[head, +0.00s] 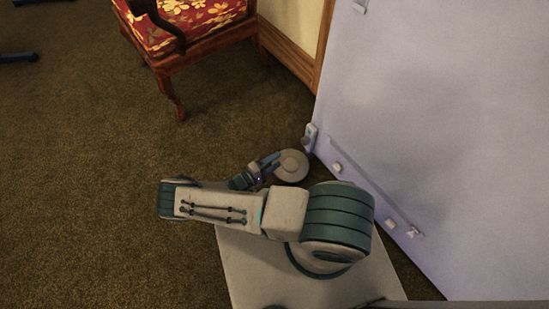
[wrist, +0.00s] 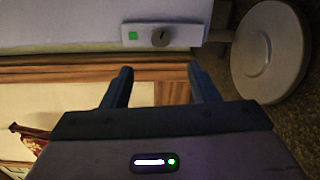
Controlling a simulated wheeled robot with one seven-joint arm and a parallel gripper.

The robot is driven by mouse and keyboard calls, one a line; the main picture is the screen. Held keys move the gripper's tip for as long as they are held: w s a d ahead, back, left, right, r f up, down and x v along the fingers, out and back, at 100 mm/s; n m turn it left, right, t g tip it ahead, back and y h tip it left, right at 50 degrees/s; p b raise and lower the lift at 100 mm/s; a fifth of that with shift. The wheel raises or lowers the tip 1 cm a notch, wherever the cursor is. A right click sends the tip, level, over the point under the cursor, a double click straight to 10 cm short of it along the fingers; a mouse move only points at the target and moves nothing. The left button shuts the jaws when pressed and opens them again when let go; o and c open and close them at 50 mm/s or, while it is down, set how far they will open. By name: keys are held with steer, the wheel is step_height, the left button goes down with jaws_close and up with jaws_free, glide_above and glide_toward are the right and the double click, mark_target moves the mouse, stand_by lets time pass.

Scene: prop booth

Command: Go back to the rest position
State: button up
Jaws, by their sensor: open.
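My gripper (head: 270,162) is at the end of my folded arm in the head view, close to the pale panel's lower left edge. In the wrist view my gripper (wrist: 161,80) has its two dark fingers spread apart with nothing between them. A round grey disc-shaped knob (head: 291,166) is just right of the fingers in the head view. The knob (wrist: 265,52) also shows at the right of the wrist view, beside a small light plate (wrist: 184,35) with a green square and a dark round fitting. The fingers appear apart from both.
A large pale panel (head: 440,110) stands at the right, with small fittings along its lower edge. A wooden chair (head: 190,30) with a red floral seat stands at the back. Wood trim (head: 290,45) runs behind it.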

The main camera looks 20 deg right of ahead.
steer(key=w+a+r+m+g+y+p, duration=0.1)
steer(key=a+r+m+g+y+p, duration=0.3)
steer(key=r, duration=1.2)
steer(key=d+r+g+y+p, duration=0.1)
steer(key=r+g+y+p, duration=0.15)
steer(key=r+p, duration=0.85)
steer(key=w+a+r+m+g+y+p, duration=0.1)
steer(key=a+r+m+g+y, duration=0.2)
steer(key=r, duration=1.7)
steer(key=s+d+r+t+y+p, duration=0.2)
steer(key=s+r+p, duration=0.2)
steer(key=r, duration=0.8)
steer(key=s+d+r+n+t+y+p, duration=0.1)
steer(key=s+r+p, duration=0.4)
steer(key=r, duration=0.7)
steer(key=s+d+r+t+y+p, duration=0.2)
steer(key=s+r+t+y+p, duration=0.1)
steer(key=r, duration=0.9)
steer(key=s+y+p, duration=0.1)
steer(key=s+p, duration=0.1)
steer(key=s, duration=0.1)
steer(key=shift+s+d+r+n, duration=0.2)
steer(key=shift+s+d+n, duration=0.05)
steer(key=shift+d+n, duration=0.05)
